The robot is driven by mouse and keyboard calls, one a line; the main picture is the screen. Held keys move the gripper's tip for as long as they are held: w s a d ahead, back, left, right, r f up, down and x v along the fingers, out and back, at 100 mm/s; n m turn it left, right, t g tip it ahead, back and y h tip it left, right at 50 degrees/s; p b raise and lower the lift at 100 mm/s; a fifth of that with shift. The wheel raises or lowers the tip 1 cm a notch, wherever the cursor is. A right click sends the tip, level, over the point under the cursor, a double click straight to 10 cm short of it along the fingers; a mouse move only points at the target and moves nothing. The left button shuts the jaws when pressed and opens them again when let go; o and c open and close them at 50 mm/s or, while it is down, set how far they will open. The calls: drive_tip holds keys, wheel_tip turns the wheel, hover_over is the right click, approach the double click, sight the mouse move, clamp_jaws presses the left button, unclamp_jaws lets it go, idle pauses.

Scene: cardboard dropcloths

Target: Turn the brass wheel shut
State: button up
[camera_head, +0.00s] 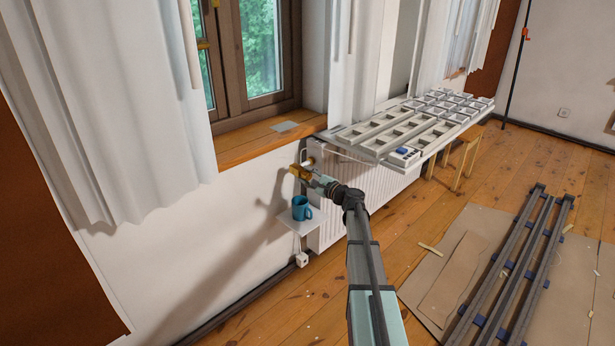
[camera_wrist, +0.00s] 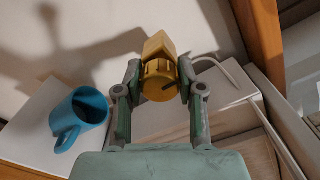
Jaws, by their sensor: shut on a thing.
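The brass wheel (camera_wrist: 158,80) sits between the two fingers of my gripper (camera_wrist: 160,92) in the wrist view. The fingers press on it from both sides. A dark line shows on the face of the wheel. A brass block joins it on its far side, close to the white wall. In the head view the brass wheel (camera_head: 298,172) shows small at the left end of the radiator, below the window, with my gripper (camera_head: 310,178) at it. The fingertips are too small there to make out.
A blue mug (camera_head: 301,208) stands on a small white shelf (camera_head: 288,222) just below my gripper; the mug (camera_wrist: 82,112) is left of the fingers in the wrist view. A white radiator (camera_head: 365,195) is behind my arm. Panels (camera_head: 400,135) lie above it. Rails (camera_head: 525,270) lie on the floor.

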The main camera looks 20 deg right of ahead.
drive_tip(key=shift+w+r, duration=0.1)
drive_tip(key=o, duration=1.1)
drive_tip(key=shift+o, duration=0.2)
drive_tip(key=v, duration=1.2)
drive_tip(key=shift+a, duration=0.1)
